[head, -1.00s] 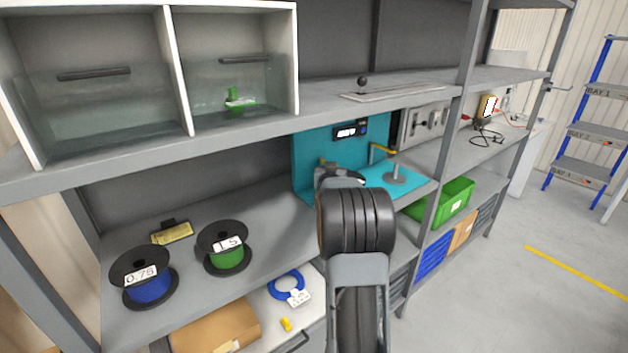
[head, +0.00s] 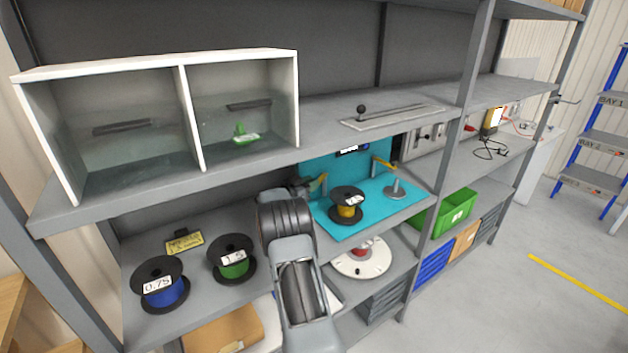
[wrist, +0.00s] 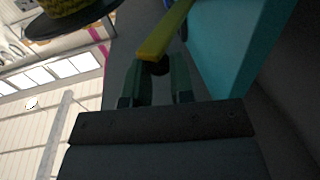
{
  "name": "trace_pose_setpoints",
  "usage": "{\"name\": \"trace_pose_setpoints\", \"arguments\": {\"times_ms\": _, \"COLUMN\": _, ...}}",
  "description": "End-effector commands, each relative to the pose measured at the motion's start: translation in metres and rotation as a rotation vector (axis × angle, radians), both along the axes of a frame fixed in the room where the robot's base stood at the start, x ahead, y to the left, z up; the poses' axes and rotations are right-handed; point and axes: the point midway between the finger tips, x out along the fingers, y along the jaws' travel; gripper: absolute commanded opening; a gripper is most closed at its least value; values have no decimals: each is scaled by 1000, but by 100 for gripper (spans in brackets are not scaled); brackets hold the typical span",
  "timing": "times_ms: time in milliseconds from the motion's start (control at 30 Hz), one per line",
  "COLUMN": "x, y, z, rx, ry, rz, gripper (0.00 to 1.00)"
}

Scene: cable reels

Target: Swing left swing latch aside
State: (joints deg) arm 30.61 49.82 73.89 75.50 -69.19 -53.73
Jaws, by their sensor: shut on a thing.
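The left swing latch (head: 322,184) is a yellow bar at the left side of the turquoise station (head: 375,215). In the wrist view the bar (wrist: 168,28) runs up and away from the fingers, with a dark round knob (wrist: 158,67) at its near end. My gripper (wrist: 158,84) has its two dark green fingers on either side of that knob and is shut on it. In the head view my gripper (head: 306,186) is partly hidden by my wrist. The right yellow latch (head: 384,165) stands at the station's right side.
A yellow-wire reel (head: 346,211) and a grey post on a disc (head: 396,190) stand on the station. Blue (head: 160,285) and green (head: 232,260) reels sit to the left on the shelf. The shelf above (head: 320,125) overhangs the arm.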

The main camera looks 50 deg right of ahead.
Motion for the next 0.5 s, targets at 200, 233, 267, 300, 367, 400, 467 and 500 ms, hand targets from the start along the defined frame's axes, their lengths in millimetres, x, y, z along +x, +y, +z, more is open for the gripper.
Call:
{"name": "trace_pose_setpoints", "arguments": {"times_ms": 200, "x": 10, "y": 8, "z": 3, "rx": -6, "ry": -3, "rz": -24, "gripper": 0}}
{"name": "trace_pose_setpoints", "arguments": {"times_ms": 233, "x": 11, "y": 9, "z": 3, "rx": -6, "ry": -3, "rz": -25, "gripper": 0}}
{"name": "trace_pose_setpoints", "arguments": {"times_ms": 267, "x": 12, "y": 10, "z": 3, "rx": -6, "ry": -3, "rz": -26, "gripper": 0}}
{"name": "trace_pose_setpoints", "arguments": {"times_ms": 300, "x": 12, "y": 10, "z": 3, "rx": -6, "ry": -3, "rz": -27, "gripper": 0}}
{"name": "trace_pose_setpoints", "arguments": {"times_ms": 367, "x": 13, "y": 11, "z": 3, "rx": -6, "ry": -4, "rz": -27, "gripper": 0}}
{"name": "trace_pose_setpoints", "arguments": {"times_ms": 400, "x": 13, "y": 11, "z": 4, "rx": -7, "ry": -4, "rz": -27, "gripper": 0}}
{"name": "trace_pose_setpoints", "arguments": {"times_ms": 467, "x": 14, "y": 11, "z": 4, "rx": -7, "ry": -4, "rz": -26, "gripper": 0}}
{"name": "trace_pose_setpoints", "arguments": {"times_ms": 500, "x": 14, "y": 12, "z": 4, "rx": -7, "ry": -4, "rz": -26, "gripper": 0}}
